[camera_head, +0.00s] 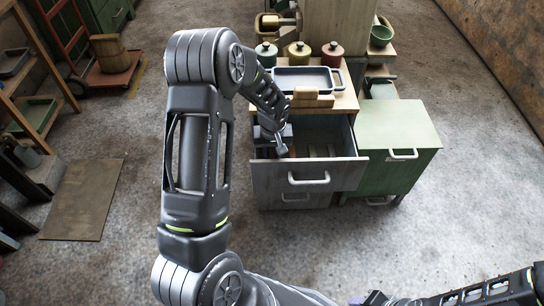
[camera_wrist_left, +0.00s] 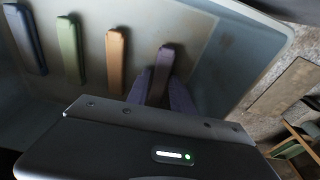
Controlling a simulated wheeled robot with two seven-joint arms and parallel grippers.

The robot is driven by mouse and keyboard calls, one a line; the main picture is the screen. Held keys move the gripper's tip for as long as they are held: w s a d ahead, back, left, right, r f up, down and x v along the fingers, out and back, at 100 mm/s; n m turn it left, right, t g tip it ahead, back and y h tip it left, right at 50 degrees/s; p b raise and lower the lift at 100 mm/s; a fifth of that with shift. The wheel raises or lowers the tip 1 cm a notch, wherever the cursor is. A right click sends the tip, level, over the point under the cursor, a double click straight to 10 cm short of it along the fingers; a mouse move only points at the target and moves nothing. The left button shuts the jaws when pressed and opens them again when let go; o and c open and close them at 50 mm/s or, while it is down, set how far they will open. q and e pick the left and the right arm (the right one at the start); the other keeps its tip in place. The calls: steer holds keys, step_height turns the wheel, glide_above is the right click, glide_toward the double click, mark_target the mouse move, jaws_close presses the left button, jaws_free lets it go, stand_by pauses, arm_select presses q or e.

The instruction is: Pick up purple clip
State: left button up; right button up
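The purple clip (camera_wrist_left: 163,58) lies in the open drawer, at the right end of a row of clips in the left wrist view. My left gripper (camera_head: 280,148) reaches down into the drawer in the head view. In the wrist view its two dark fingers (camera_wrist_left: 160,92) are on either side of the purple clip's near part, close to it. Whether they press on the clip cannot be told. The clip's near end is hidden by the gripper body. My right arm lies at the bottom right of the head view; its fingers cannot be made out.
An orange clip (camera_wrist_left: 115,60), a green clip (camera_wrist_left: 69,48) and a blue clip (camera_wrist_left: 26,38) lie left of the purple one. The drawer front (camera_head: 304,177) stands pulled out, beside a green cabinet (camera_head: 402,130). A tray (camera_head: 305,79) and pots stand on the counter above.

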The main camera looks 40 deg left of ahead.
mark_target(272, 156)
arm_select(q)
jaws_close()
stand_by(0.3)
step_height(272, 156, up, 10)
steer(key=p, duration=0.2)
stand_by(0.3)
stand_by(0.4)
